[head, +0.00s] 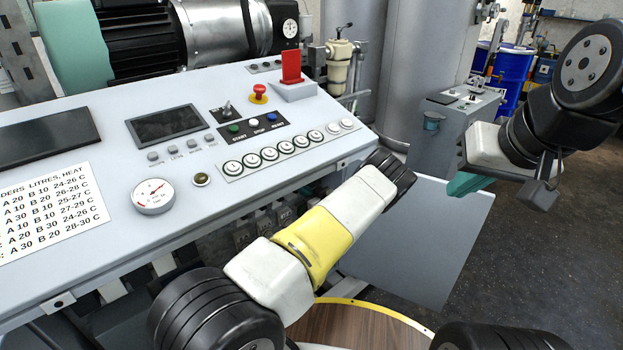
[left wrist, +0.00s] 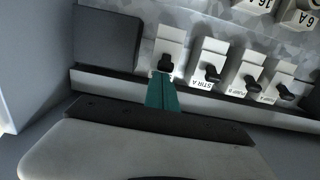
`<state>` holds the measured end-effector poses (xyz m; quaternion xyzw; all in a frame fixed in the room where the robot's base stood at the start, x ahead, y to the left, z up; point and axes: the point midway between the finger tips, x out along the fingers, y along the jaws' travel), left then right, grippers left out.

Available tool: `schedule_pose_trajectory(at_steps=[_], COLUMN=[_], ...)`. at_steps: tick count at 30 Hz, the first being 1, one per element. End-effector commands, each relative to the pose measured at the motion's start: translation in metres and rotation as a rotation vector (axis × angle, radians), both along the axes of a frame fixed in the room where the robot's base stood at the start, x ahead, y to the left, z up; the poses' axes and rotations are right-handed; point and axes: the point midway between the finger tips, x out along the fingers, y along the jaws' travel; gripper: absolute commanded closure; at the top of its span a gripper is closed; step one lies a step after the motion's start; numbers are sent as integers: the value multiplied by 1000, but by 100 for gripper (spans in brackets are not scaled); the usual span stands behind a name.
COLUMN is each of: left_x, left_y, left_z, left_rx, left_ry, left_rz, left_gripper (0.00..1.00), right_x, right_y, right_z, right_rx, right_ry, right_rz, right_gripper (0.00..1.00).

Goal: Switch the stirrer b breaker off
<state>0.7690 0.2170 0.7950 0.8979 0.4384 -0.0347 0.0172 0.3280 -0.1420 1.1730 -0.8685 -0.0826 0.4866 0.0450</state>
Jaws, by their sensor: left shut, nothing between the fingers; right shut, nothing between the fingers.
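A row of white breakers with black levers shows in the left wrist view. One is marked STIR A (left wrist: 208,66). To its left stands the end breaker (left wrist: 170,45), whose label is hidden behind my gripper; by its place it may be stirrer b. My left gripper (left wrist: 163,78) is shut, its teal fingertips just at that breaker's lever (left wrist: 165,62); I cannot tell if they touch. In the head view my left gripper is hidden. My right gripper (head: 468,184) is shut and empty, away at the right.
The sloped console (head: 100,145) with gauge, buttons and a red emergency stop (head: 259,92) overhangs the space beside my left arm. A grey open panel (head: 430,250) hangs right of that arm. More breakers (left wrist: 246,75) stand close to the right, and a dark block (left wrist: 106,38) stands left.

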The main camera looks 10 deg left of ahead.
Motion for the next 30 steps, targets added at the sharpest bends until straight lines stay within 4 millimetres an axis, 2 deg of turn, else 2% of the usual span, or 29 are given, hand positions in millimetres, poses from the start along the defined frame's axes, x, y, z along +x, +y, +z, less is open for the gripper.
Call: schedule_pose_trajectory(at_steps=[20, 30], left_x=[-4, -7], left_y=[-4, -8], left_z=[-12, -28], left_rx=[145, 142], left_ry=[-113, -112], left_rz=[1, 2], left_gripper=[100, 100], right_x=[0, 0], right_y=[0, 0], right_z=[0, 0], right_rx=[0, 0], right_ry=[0, 0], right_rz=[0, 0], right_gripper=[100, 100])
